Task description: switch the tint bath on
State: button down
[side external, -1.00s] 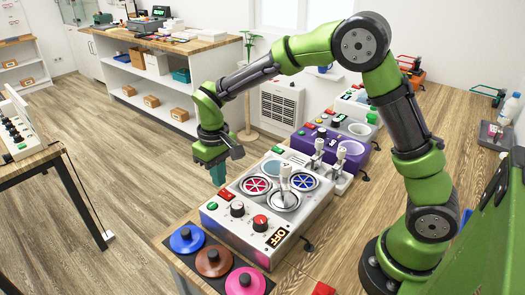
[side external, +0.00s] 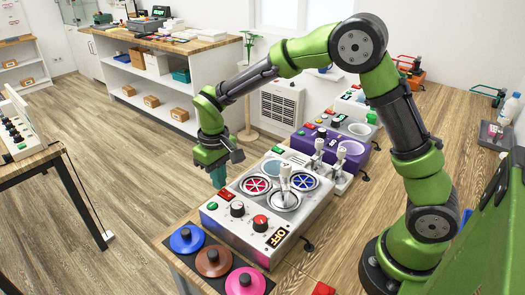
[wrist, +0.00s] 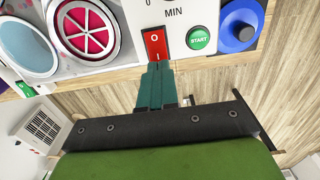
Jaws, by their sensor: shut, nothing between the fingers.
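A grey-white machine with round spoked windows and a lever, likely the tint bath (side external: 247,241), stands on the front bench. Its display (side external: 277,237) reads OFF. Its red rocker switch (side external: 227,195) is on the edge near my gripper; in the wrist view the switch (wrist: 155,45) shows O at the top and I at the bottom. My gripper (side external: 218,183) is shut and empty, pointing down beside the switch. In the wrist view its teal fingertips (wrist: 155,70) are at the I end; I cannot tell whether they touch. Which half is pressed in is unclear.
A green START button (wrist: 199,40) and a black knob (side external: 237,209) are close to the switch. Blue (side external: 187,240), brown (side external: 213,262) and pink (side external: 245,282) knobbed discs lie in front. A purple machine (side external: 352,165) stands behind. The space left of the bench is open.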

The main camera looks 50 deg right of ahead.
aim_at(224, 192)
jog(key=shift+f, duration=0.5)
notch_tip(224, 192, up, 7)
dwell(1.0)
jog(key=shift+s+f, duration=0.4)
jog(key=shift+s, duration=0.3)
jog(key=s+d+r+m+t, duration=0.1)
jog(key=s+d+r+t, duration=0.1)
jog(key=s, duration=0.4)
jog(key=s+d+r+m+t+y, duration=0.1)
jog(key=s+d+r+t, duration=0.1)
jog(key=s+r, duration=0.3)
jog(key=s+d+r+m+t+y, duration=0.1)
jog(key=s+d+r+m+t, duration=0.1)
jog(key=s, duration=0.6)
jog(key=shift+r+t, duration=0.6)
jog(key=shift+r, duration=0.1)
